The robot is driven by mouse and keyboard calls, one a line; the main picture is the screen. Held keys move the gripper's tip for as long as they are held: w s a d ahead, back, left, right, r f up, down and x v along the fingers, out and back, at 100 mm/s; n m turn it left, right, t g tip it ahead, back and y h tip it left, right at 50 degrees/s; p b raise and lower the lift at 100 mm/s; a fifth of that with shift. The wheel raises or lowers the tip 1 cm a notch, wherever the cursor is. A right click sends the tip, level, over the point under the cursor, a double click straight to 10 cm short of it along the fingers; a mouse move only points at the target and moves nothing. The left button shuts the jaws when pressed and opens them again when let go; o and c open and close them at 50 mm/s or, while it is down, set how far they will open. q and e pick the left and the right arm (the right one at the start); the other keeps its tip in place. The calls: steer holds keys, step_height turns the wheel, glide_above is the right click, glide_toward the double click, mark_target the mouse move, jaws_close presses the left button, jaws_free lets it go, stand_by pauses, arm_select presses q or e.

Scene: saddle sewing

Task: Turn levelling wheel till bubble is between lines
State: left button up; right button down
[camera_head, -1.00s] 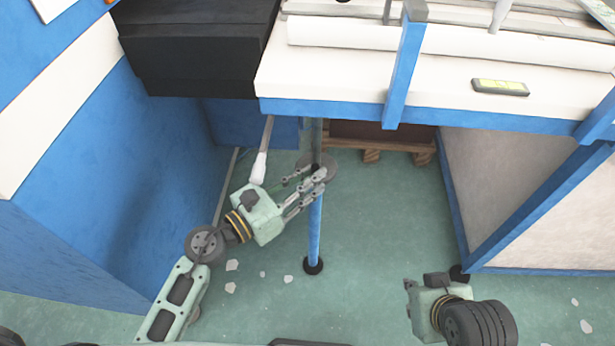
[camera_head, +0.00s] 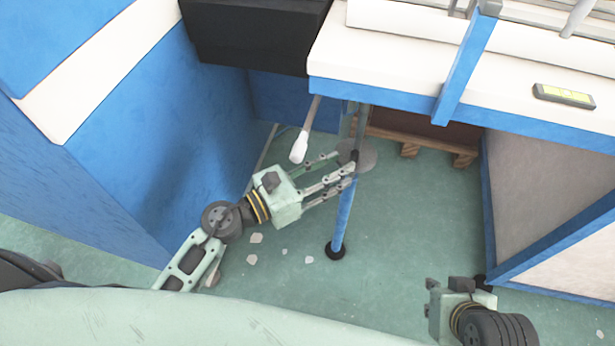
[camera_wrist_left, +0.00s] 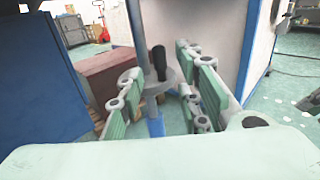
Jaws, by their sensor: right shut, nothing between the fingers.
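The levelling wheel (camera_head: 366,158) is a grey disc on the blue table leg (camera_head: 342,215), under the table's front edge. It also shows in the left wrist view (camera_wrist_left: 174,78), with a dark upright knob on it. My left gripper (camera_head: 346,168) is open, with its fingers at the wheel's near left side. In the left wrist view its fingers (camera_wrist_left: 160,100) stand apart on either side of the wheel and leg; contact cannot be told. The level (camera_head: 564,95), with a yellow-green vial, lies on the tabletop; its bubble is too small to read. My right gripper (camera_head: 437,300) is low at the right, shut and empty.
The white table (camera_head: 400,60) with a blue edge overhangs the wheel. A white-tipped lever (camera_head: 300,148) hangs just above my left gripper. A blue panel (camera_head: 170,120) stands at left, a wooden pallet (camera_head: 410,150) behind. The floor between my grippers is mostly clear.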

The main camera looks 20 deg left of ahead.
arm_select(q)
steer(key=v, duration=0.9)
steer(key=shift+a+r, duration=0.1)
steer(key=shift+r, duration=0.05)
